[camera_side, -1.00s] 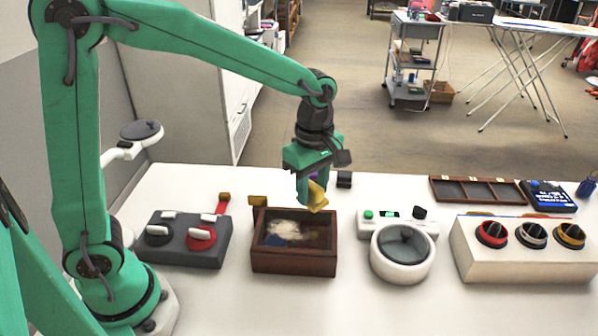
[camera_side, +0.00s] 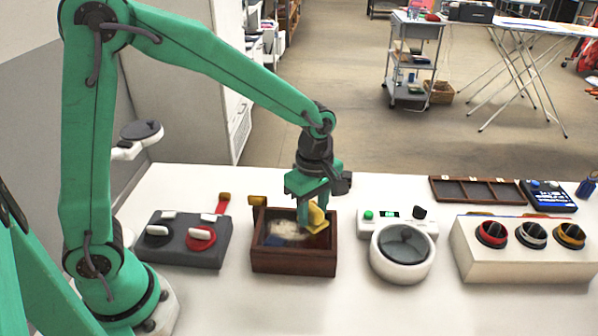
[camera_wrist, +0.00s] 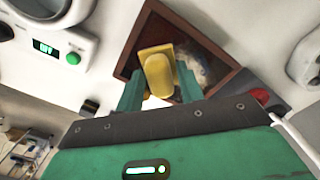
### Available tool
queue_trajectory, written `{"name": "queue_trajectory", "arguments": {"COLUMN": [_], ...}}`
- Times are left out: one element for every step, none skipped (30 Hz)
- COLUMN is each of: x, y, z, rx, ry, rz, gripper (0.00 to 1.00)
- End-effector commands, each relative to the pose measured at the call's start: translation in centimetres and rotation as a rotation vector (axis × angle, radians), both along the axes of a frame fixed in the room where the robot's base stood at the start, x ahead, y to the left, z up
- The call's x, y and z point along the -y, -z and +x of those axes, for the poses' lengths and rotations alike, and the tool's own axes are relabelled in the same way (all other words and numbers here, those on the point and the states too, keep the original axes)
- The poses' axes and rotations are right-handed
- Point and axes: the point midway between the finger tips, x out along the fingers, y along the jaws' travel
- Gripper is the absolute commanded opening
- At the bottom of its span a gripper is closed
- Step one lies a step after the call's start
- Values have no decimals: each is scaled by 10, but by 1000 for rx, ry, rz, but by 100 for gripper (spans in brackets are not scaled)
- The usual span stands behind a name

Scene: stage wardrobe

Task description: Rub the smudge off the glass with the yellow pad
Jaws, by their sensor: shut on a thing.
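The yellow pad (camera_side: 317,217) is held in my gripper (camera_side: 314,212), over the right part of a dark wooden box with a glass top (camera_side: 285,240). In the wrist view the pad (camera_wrist: 158,74) sits between the two green fingers of my gripper (camera_wrist: 160,88). A pale, cloudy smudge (camera_side: 285,230) shows on the glass, left of the pad; it also shows in the wrist view (camera_wrist: 192,68). The pad is at or just above the glass; I cannot tell whether it touches. The fingers hide part of the glass's back right.
A grey box with red and black knobs (camera_side: 185,238) stands left of the wooden box. A white device with a round dial (camera_side: 402,252) stands close on the right, then a box with three knobs (camera_side: 520,250). The table's front strip is clear.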

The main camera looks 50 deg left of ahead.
Motion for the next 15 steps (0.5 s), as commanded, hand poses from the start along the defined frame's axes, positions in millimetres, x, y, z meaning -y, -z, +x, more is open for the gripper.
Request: {"name": "queue_trajectory", "arguments": {"x": [0, 0, 0, 0, 0, 0, -3, -5, -8, -10, -11, -14, -16, -18, -21], "y": [6, 8, 12, 14, 20, 27, 26, 25, 26, 26, 27, 26, 26, 26, 26], "z": [-1, -1, -1, 0, -1, -1, -2, -5, -7, -9, -11, -14, -15, -18, -20], "rx": [-4, -4, -3, -3, -5, -5, -2, -2, -2, 0, -1, 0, -1, -1, -1], "ry": [0, 0, 0, 0, 0, 0, -1, -2, -3, -3, -2, -2, -2, -2, -2], "rz": [1, 1, 1, 1, 1, 1, 0, 0, 1, 0, 0, 0, 0, 0, 0], "gripper": [19, 19, 19, 19, 19, 19, 20, 16, 16, 16, 16, 16, 16, 16, 16]}}
